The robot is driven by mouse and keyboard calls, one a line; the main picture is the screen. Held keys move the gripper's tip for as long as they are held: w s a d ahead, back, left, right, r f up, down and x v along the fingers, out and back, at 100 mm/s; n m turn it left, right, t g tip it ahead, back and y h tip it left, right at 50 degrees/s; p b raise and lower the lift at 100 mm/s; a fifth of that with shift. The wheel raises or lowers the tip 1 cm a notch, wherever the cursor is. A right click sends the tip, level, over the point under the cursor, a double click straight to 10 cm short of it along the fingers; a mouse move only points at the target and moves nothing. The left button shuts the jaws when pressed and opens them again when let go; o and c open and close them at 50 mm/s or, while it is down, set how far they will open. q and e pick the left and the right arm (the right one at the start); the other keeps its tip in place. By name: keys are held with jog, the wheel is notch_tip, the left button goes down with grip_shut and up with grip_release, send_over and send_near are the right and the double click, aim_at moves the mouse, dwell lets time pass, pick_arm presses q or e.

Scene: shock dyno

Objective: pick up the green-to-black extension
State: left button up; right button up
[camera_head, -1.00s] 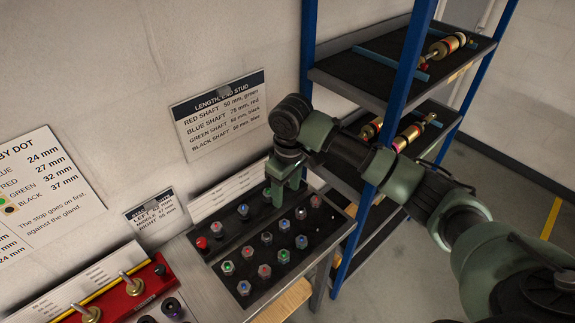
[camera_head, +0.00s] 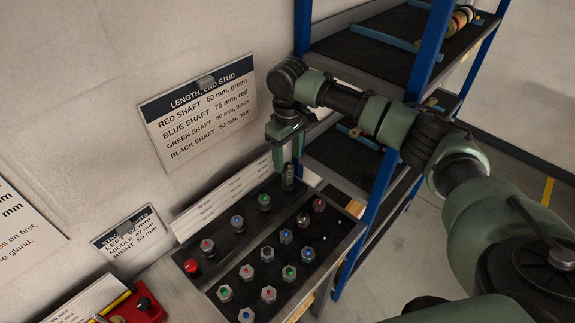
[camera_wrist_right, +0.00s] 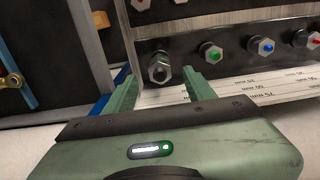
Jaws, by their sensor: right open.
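A metal hex piece with a dark centre (camera_head: 288,178) stands upright at the far right end of the board's back row. It fits the green-to-black extension, but I cannot make out a green mark on it. My right gripper (camera_head: 285,160) is open just above and around it in the head view. In the right wrist view the same hex piece (camera_wrist_right: 159,69) lies ahead, between the fingers of the right gripper (camera_wrist_right: 161,88). Contact with the fingers is not visible. My left gripper is not in view.
The dark board (camera_head: 260,290) holds several upright hex pieces with coloured dots, close together. A red button (camera_head: 191,267) sits at its left. A blue-framed shelf (camera_head: 384,195) stands close on the right. The wall with a length sign (camera_head: 200,118) is behind.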

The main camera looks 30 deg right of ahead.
aim_at(288, 169)
jog(key=shift+w+f, duration=0.1)
jog(key=shift+f, duration=1.15)
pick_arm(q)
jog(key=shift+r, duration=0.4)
pick_arm(e)
grip_shut()
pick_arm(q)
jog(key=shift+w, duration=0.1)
pick_arm(e)
jog(key=shift+r, duration=0.15)
